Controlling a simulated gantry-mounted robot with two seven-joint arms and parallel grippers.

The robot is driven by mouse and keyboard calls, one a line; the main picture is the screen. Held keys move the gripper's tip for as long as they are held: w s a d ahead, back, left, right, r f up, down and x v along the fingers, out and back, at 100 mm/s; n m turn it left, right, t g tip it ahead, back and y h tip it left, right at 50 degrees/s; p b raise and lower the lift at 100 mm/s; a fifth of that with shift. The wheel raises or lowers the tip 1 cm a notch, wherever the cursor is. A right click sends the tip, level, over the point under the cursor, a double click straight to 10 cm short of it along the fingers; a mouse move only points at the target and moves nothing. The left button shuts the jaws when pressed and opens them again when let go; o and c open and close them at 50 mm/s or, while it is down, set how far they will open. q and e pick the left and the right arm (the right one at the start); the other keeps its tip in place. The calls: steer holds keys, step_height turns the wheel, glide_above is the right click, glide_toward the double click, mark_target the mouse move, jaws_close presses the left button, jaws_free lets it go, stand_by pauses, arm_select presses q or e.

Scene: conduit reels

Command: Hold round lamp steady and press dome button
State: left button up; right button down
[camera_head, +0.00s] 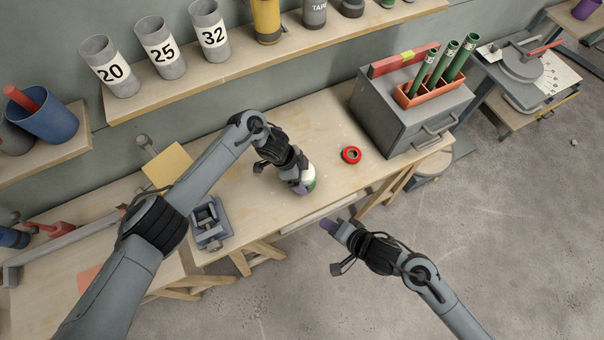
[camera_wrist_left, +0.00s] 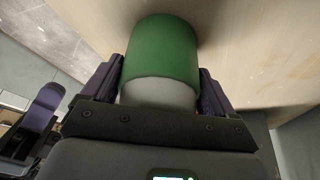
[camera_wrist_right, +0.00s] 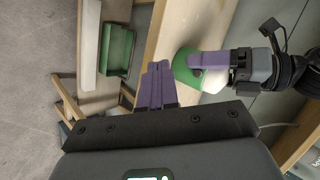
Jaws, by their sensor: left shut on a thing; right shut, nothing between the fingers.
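The round lamp (camera_head: 310,182), white with a green part, is on the wooden workbench near its front edge. My left gripper (camera_head: 302,185) is shut on it. In the left wrist view the lamp (camera_wrist_left: 162,55) sits between both purple fingers, green part outward and white part nearer the palm. The right wrist view shows the lamp's green and white side (camera_wrist_right: 213,80) beside a purple left finger. I cannot make out a separate dome button. My right gripper (camera_head: 328,226) is shut and empty, in front of the bench edge, apart from the lamp; its fingers (camera_wrist_right: 158,85) are together.
A red ring (camera_head: 351,155) lies on the bench right of the lamp. A grey cabinet (camera_head: 400,112) with green tubes in an orange holder stands further right. A grey vise (camera_head: 209,223) is at the left front. Floor space lies open before the bench.

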steer(key=shift+w+a, duration=0.6)
steer(key=shift+w, duration=0.7)
steer(key=shift+w+a, duration=0.55)
steer(key=shift+w, duration=0.75)
steer(key=shift+w+a, duration=0.6)
steer(key=shift+w, duration=0.7)
steer(key=shift+w, duration=0.2)
steer(key=shift+w+a, duration=0.2)
steer(key=shift+w, duration=0.05)
steer(key=shift+s, duration=0.15)
steer(key=shift+s+d, duration=0.2)
steer(key=shift+s, duration=0.2)
steer(key=shift+s+d, duration=0.4)
steer(key=shift+s, duration=0.5)
steer(key=shift+s+d, duration=0.45)
steer(key=shift+s, duration=0.4)
steer(key=shift+s+d, duration=0.4)
steer(key=shift+s, duration=0.5)
